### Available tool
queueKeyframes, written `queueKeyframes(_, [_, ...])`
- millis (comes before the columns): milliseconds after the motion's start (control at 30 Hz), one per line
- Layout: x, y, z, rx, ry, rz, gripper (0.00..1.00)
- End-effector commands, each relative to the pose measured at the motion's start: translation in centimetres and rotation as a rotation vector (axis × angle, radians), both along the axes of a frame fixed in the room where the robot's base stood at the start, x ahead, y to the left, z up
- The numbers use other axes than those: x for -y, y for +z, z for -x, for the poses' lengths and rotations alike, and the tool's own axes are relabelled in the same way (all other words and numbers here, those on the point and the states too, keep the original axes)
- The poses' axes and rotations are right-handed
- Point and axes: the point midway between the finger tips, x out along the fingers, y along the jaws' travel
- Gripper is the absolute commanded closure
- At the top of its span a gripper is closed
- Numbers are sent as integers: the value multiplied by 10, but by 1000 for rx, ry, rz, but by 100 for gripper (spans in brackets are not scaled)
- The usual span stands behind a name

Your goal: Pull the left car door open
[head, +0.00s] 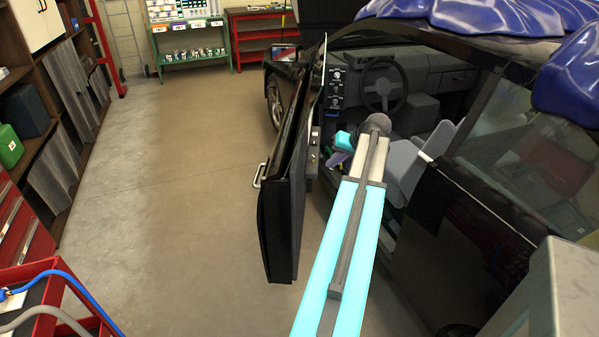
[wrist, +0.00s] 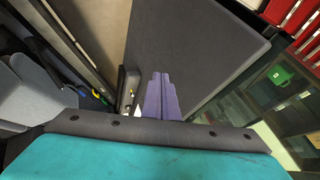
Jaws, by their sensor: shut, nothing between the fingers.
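The left car door (head: 284,205) is black and stands swung out from the dark car, with a wide gap to the seats. Its silver outer handle (head: 259,176) faces left, away from the car. My gripper (head: 334,160) is in the door opening, on the inner side of the door. In the wrist view its purple fingers (wrist: 161,96) are together and empty, pointing at the grey inner door panel (wrist: 205,50). I cannot tell whether they touch it. My arm hides part of the door opening.
Left of the door the floor (head: 185,190) is clear. A red cart (head: 45,310) with hoses stands at the front left, and shelves (head: 45,120) line the left wall. A green rack (head: 190,45) stands at the back. Blue cloth (head: 500,15) lies on the car roof.

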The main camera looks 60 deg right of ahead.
Motion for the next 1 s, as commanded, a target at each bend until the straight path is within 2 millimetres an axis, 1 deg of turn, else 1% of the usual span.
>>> queueKeyframes(267, [-5,-1,-8,-1,12,-1,100])
queueKeyframes(467, [-6,-6,-15,-1,16,-2,100])
queueKeyframes(667, [-5,-20,-27,-2,19,-3,100])
queueKeyframes(1000, [0,-54,-53,-2,19,-3,100])
